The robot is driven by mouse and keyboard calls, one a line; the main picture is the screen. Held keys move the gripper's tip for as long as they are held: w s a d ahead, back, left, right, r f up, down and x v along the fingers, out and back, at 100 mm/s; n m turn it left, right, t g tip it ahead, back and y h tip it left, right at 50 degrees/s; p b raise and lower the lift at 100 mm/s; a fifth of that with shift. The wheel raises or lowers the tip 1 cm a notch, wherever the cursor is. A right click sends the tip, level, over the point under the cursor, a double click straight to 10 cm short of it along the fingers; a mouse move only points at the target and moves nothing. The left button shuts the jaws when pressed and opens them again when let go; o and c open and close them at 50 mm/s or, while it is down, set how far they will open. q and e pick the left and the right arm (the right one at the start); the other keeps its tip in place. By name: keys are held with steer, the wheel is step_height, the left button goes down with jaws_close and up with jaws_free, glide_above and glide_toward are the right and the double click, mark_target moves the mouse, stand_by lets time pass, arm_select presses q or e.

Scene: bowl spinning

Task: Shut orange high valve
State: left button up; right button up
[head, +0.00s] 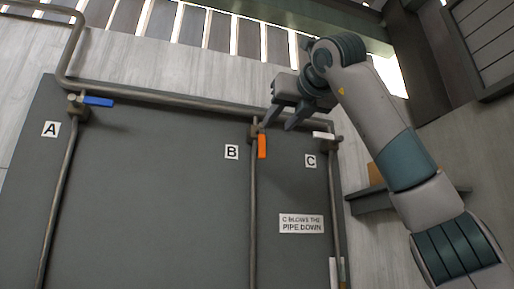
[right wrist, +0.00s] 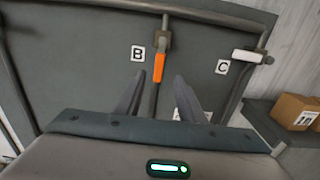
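The orange valve handle (head: 262,146) is on the pipe marked B, high on the grey panel. It hangs straight down, along the pipe. My right gripper (head: 279,125) is open and empty, in front of the panel close to the handle's upper end. In the right wrist view the orange handle (right wrist: 158,68) shows between and beyond the two spread fingertips (right wrist: 158,77). I see no contact between fingers and handle. My left gripper is not in view.
A blue handle (head: 98,101) at A and a white handle (head: 323,136) at C lie crosswise to their pipes. A horizontal pipe (head: 180,101) runs along the panel top. A sign (head: 301,223) reads "C blows the pipe down". A cardboard box (right wrist: 296,112) stands at right.

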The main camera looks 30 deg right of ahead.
mark_target(261, 142)
steer(key=shift+w, duration=0.1)
steer(key=p+x, duration=0.8)
steer(key=x, duration=0.8)
steer(key=shift+r, duration=0.15)
steer(key=shift+w+p, duration=0.4)
steer(key=shift+w, duration=0.2)
jaws_close()
